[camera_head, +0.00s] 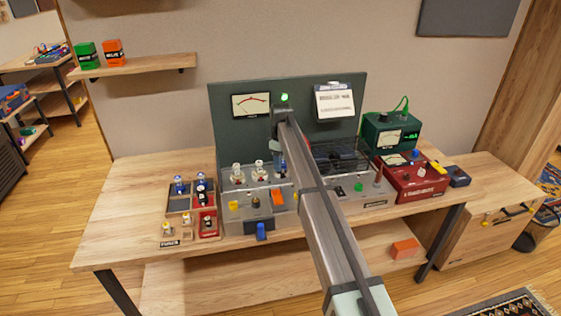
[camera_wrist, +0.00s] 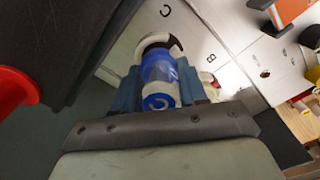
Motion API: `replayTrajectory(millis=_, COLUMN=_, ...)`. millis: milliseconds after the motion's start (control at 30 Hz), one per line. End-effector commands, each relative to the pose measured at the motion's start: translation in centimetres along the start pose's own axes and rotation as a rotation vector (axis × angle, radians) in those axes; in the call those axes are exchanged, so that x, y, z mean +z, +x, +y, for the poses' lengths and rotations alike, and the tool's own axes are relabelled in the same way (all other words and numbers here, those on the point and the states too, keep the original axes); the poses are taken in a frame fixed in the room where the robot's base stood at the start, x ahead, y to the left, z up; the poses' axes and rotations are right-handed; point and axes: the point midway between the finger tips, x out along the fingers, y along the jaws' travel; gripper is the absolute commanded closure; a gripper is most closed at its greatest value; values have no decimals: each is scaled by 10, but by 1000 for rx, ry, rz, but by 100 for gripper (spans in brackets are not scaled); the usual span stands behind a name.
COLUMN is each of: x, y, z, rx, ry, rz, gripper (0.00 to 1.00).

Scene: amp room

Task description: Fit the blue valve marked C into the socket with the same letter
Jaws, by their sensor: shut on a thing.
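White-based valves (camera_head: 238,173) stand on the panel left of my gripper. A compartment tray (camera_head: 179,205) with several valves lies further left. A dark wire cage (camera_head: 340,156) and a red unit (camera_head: 415,180) are on the right.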

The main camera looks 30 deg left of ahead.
Motion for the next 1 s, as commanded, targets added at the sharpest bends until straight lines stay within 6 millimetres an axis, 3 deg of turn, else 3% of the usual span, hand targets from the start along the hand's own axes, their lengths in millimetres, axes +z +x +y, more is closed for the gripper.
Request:
replayTrajectory(millis=867, x=0, y=11, z=0, rx=0, ry=0, rz=0, gripper=89)
replayTrajectory(millis=900, x=0, y=11, z=0, rx=0, ry=0, rz=0, gripper=55)
replayTrajectory(millis=1000, x=0, y=11, z=0, rx=0, ry=0, rz=0, gripper=46)
